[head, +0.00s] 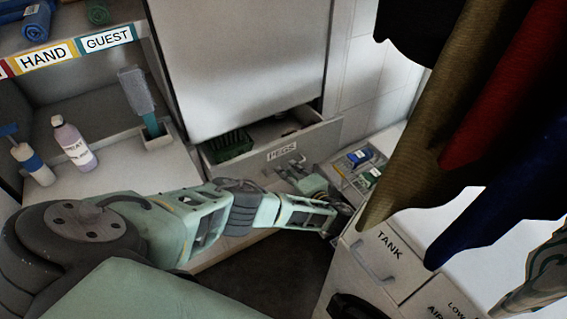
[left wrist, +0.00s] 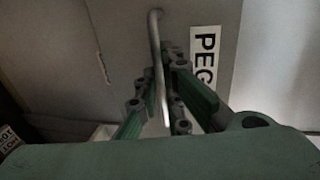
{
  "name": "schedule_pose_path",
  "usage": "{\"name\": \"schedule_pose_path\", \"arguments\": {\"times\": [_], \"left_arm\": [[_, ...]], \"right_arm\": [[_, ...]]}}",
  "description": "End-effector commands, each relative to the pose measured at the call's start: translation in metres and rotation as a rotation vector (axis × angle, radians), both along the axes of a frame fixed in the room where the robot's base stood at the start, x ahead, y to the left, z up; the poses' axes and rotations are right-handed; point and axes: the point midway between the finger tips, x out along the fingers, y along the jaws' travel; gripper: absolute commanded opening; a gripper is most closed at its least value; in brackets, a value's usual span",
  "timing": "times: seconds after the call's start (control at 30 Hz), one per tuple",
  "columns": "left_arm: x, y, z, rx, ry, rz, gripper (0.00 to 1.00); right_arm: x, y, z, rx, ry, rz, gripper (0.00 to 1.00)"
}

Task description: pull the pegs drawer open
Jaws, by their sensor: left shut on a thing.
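The pegs drawer (head: 312,140) has a white label reading PEGS on its grey front, below a large pale panel. It stands partly out, with a green basket (head: 234,143) showing inside. The drawer front (left wrist: 125,50) and its label (left wrist: 204,55) also fill much of the left wrist view. A thin metal bar handle (left wrist: 156,45) runs between the fingers of my left gripper (left wrist: 165,95), which is shut on it. My right gripper is not in view.
A wire tray with blue and green items (head: 362,167) stands right of the drawer. A TANK drawer (head: 385,258) is at lower right. Hanging clothes (head: 455,120) cover the right side.

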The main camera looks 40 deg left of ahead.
Motion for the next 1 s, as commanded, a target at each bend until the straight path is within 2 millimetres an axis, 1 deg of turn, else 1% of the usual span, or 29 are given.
{"name": "schedule_pose_path", "arguments": {"times": [0.03, 0.1, 0.2, 0.5, 0.53, 0.7, 0.73, 1.0], "left_arm": [[-0.003, -0.008, -0.002, -0.007, 0.005, -0.005, 0.0], [-0.006, -0.014, -0.001, -0.006, 0.004, -0.004, 0.0], [-0.008, -0.018, -0.002, -0.005, 0.004, -0.003, 0.0], [-0.008, -0.018, -0.002, -0.004, 0.002, -0.002, 0.0], [-0.008, -0.018, -0.002, -0.004, 0.002, -0.002, 0.09], [-0.008, -0.018, -0.001, -0.002, 0.002, -0.001, 0.24], [-0.008, -0.017, -0.001, -0.003, 0.001, -0.001, 0.25], [-0.007, -0.017, 0.0, -0.001, -0.001, 0.0, 0.25]], "right_arm": [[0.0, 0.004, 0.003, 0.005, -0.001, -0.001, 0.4], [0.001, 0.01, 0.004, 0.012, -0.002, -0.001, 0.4], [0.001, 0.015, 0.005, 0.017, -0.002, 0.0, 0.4], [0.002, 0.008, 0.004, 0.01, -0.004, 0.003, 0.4], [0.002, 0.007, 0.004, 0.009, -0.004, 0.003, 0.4], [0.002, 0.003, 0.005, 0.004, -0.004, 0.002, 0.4], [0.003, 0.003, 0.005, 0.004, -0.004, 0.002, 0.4], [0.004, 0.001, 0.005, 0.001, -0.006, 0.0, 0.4]]}}
